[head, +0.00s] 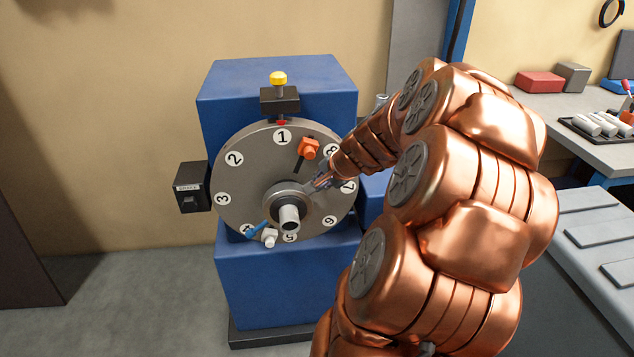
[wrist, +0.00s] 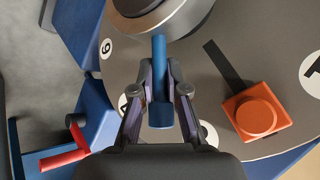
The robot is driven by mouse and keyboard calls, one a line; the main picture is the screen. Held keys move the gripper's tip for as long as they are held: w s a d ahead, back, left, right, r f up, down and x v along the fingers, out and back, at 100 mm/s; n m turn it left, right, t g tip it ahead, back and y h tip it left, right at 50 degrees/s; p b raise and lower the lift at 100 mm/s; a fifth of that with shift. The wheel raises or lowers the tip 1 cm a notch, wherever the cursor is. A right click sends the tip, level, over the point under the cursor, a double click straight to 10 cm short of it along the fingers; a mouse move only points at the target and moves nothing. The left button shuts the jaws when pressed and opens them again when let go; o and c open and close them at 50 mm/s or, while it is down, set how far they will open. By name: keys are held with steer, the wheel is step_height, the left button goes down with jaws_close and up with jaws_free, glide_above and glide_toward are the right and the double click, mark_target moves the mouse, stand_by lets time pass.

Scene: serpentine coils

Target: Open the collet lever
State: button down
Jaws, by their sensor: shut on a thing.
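A blue collet lever (wrist: 161,113) sticks out from the round grey hub (wrist: 165,20) at the centre of the dial in the wrist view. My gripper (wrist: 161,85) is shut on the lever, one finger on each side, with the lever's thicker blue end between the fingers. In the head view my gripper (head: 318,184) reaches in from the right, just above and right of the hub (head: 288,203). There my fingers and wrist mostly hide the lever.
The grey numbered dial (head: 240,170) is on a blue machine (head: 275,290). An orange block (head: 308,149) by a dark slot is near my gripper. A black box (head: 191,187) is at left. A red-handled part (wrist: 62,160) shows at lower left in the wrist view.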

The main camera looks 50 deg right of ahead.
steer(key=c, duration=1.2)
jaws_free()
steer(key=shift+s, duration=0.1)
steer(key=v, duration=1.2)
